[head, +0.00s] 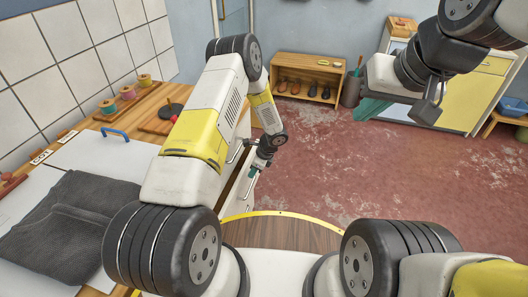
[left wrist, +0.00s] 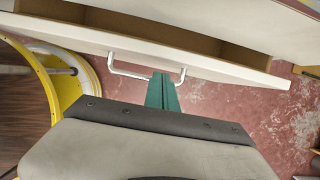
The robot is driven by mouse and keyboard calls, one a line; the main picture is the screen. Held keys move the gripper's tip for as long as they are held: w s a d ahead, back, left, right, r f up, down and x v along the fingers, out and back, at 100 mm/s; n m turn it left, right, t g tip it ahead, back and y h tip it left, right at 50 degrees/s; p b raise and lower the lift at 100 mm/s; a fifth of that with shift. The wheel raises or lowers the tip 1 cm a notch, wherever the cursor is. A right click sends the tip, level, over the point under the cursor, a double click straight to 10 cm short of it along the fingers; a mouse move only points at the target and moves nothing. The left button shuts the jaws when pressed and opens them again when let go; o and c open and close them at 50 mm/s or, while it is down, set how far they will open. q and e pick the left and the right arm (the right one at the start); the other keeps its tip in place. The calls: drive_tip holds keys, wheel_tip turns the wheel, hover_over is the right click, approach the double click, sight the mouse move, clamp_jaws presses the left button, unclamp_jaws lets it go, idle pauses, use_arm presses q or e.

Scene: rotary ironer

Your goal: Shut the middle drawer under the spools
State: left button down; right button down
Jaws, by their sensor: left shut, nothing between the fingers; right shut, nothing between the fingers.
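The drawer under the spools stands open; the left wrist view shows its white front panel (left wrist: 220,68), bare brown inside (left wrist: 150,32) and metal bar handle (left wrist: 130,73). In the head view my left arm hides much of the drawer front (head: 240,186). My left gripper (head: 256,168) is shut and empty in front of this drawer. Its green fingers (left wrist: 162,92) reach up to the handle between its two posts; I cannot tell whether they touch. Spools (head: 128,92) stand in a row on the counter. My right gripper (head: 428,108) is shut and empty, high at the right.
A dark grey folded cloth (head: 70,225) lies on the white board at the left of the wooden counter (head: 150,103). A shoe shelf (head: 308,78) and grey bin (head: 351,90) stand by the back wall. The red floor (head: 340,165) ahead is clear.

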sight(243, 172)
use_arm(q)
drive_tip(key=shift+w+a, duration=0.15)
drive_tip(key=shift+a, duration=0.55)
drive_tip(key=shift+a, duration=0.15)
drive_tip(key=shift+w+a, duration=0.25)
drive_tip(key=shift+a, duration=0.95)
drive_tip(key=shift+d, duration=0.15)
